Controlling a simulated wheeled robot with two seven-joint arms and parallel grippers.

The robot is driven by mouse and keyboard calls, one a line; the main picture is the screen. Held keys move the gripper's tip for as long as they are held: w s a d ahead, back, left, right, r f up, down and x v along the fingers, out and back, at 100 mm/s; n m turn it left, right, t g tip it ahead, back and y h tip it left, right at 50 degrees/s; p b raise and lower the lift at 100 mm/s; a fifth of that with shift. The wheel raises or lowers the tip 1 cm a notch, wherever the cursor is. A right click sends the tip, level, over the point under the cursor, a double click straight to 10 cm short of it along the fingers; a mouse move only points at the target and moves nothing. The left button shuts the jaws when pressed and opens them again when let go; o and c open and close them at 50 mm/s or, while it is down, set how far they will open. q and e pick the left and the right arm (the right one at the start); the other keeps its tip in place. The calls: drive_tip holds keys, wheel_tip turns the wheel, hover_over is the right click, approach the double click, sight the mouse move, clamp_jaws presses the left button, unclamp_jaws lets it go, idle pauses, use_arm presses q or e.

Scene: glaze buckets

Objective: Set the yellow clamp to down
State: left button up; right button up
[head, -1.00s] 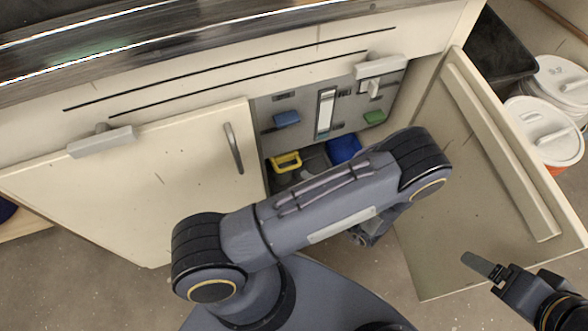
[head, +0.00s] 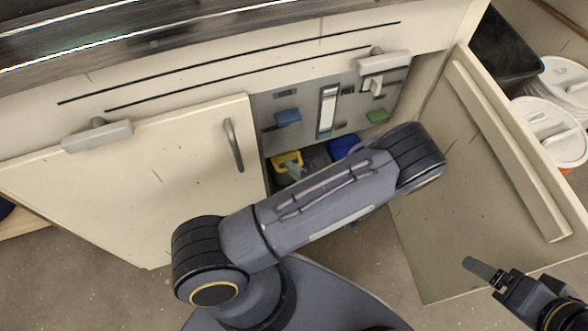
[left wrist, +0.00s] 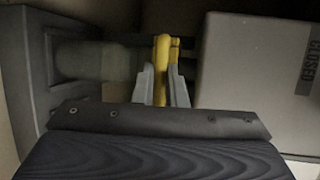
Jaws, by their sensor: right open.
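The yellow clamp (head: 287,158) is low at the left inside the open cabinet, partly hidden behind my left gripper (head: 296,172). In the left wrist view, the clamp's yellow bar (left wrist: 161,52) stands upright in the picture between the two grey fingertips of my left gripper (left wrist: 160,88). The fingers are close together, one against each side of the bar. The clamp's lower part is hidden by the gripper. My right gripper (head: 484,270) is open and empty at the lower right, in front of the open right door, far from the clamp.
A blue block (head: 288,116), a green block (head: 377,116) and a white slider (head: 328,110) are on the grey panel. A blue part (head: 343,146) sits below. A grey box (left wrist: 255,75) marked CLOSED is right of the clamp. The cabinet doors (head: 150,185) flank the opening.

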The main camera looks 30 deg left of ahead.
use_arm(q)
clamp_jaws()
wheel_tip(320, 180, down, 6)
drive_tip(key=b, duration=0.3)
drive_tip(key=shift+o, duration=2.2)
unclamp_jaws()
drive_tip(key=shift+o, duration=0.6)
drive_tip(key=shift+d+r, duration=0.1)
